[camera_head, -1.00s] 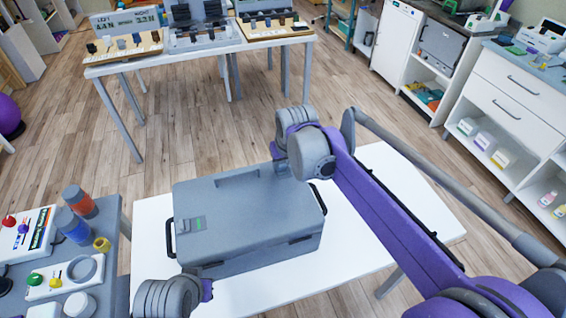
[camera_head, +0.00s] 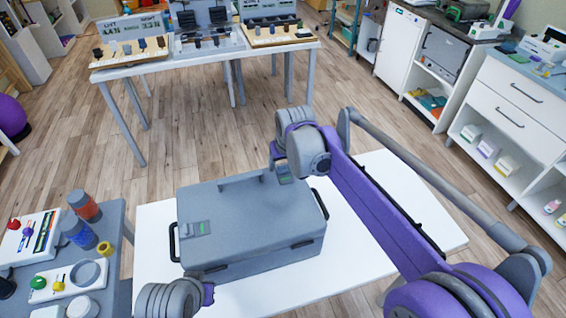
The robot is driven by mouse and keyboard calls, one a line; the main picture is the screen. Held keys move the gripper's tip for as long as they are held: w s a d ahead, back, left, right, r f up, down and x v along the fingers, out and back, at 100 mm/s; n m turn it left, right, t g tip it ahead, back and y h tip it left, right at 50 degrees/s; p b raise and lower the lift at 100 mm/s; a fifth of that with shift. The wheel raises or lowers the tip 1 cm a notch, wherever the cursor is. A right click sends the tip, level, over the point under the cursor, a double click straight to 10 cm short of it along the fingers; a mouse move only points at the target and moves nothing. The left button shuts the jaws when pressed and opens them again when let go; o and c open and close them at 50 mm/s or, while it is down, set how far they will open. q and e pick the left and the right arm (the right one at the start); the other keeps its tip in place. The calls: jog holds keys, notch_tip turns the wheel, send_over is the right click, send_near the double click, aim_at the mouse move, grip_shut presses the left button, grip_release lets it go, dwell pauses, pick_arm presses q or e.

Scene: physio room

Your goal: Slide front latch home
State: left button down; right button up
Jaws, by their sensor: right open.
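A closed grey case (camera_head: 245,215) lies on a white table, with black handles at its left and right ends. A dark latch (camera_head: 304,243) shows on the right part of its front face. The left part of the front is partly hidden by my left arm, and I cannot tell how far either latch is slid. My right gripper (camera_head: 284,174) is open and small in view, at the back right edge of the lid; its fingertips are mostly hidden by my arm. My left wrist shows at the bottom, in front of the case; its fingers are not visible.
The white table (camera_head: 385,215) is bare right of the case. A grey side table (camera_head: 112,270) at left holds orange and blue jars, a yellow ring and control boards. A display table (camera_head: 215,52) stands behind, and white cabinets (camera_head: 520,95) stand at right. Wood floor lies between.

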jog(key=v, duration=1)
jog(key=shift+s+r+p, duration=0.2)
jog(key=shift+r+p, duration=0.1)
jog(key=shift+r, duration=0.05)
